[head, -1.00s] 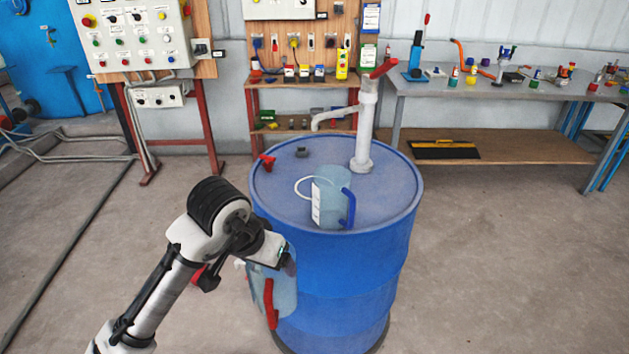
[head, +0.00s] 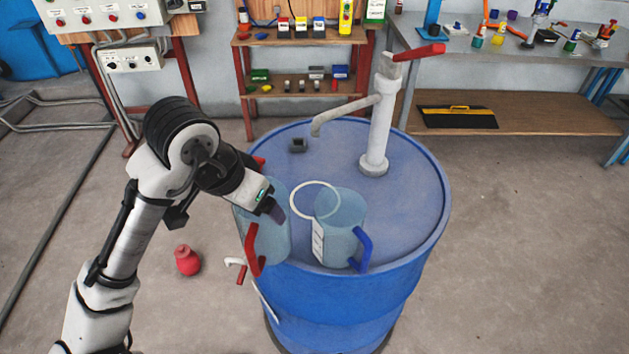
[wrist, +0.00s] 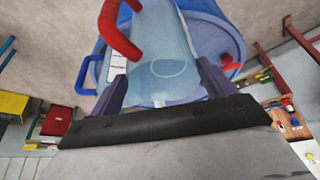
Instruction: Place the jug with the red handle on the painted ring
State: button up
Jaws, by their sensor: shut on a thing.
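My gripper (head: 268,207) is shut on the clear bluish jug with the red handle (head: 276,232) and holds it upright or nearly so at the drum's left edge in the head view. In the wrist view the jug (wrist: 165,62) sits between both fingers, its red handle to the upper left. I cannot tell its height above the drum top. The white painted ring (head: 293,203) lies on the blue drum's top, just right of the held jug. A second jug with a blue handle (head: 342,232) stands right beside the ring and hides part of its right side from view.
A white pump with a red lever (head: 378,125) rises from the back of the drum (head: 410,205). A small dark cap (head: 298,145) sits on the lid. A red object (head: 187,260) lies on the floor.

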jog(key=w+d+f+b, duration=0.1)
jog(key=w+d+b, duration=0.2)
jog(key=w+d, duration=0.2)
jog(key=w+d+f+b, duration=0.2)
jog(key=w+d+b, duration=0.1)
jog(key=w, duration=0.7)
jog(key=shift+w+d+f, duration=0.2)
jog(key=shift+w+d, duration=0.2)
jog(key=shift+d, duration=0.45)
jog(key=shift+f, duration=0.2)
jog(key=o, duration=1.2)
jog(key=b+v, duration=0.1)
jog(key=v, duration=1.1)
jog(key=shift+r, duration=0.2)
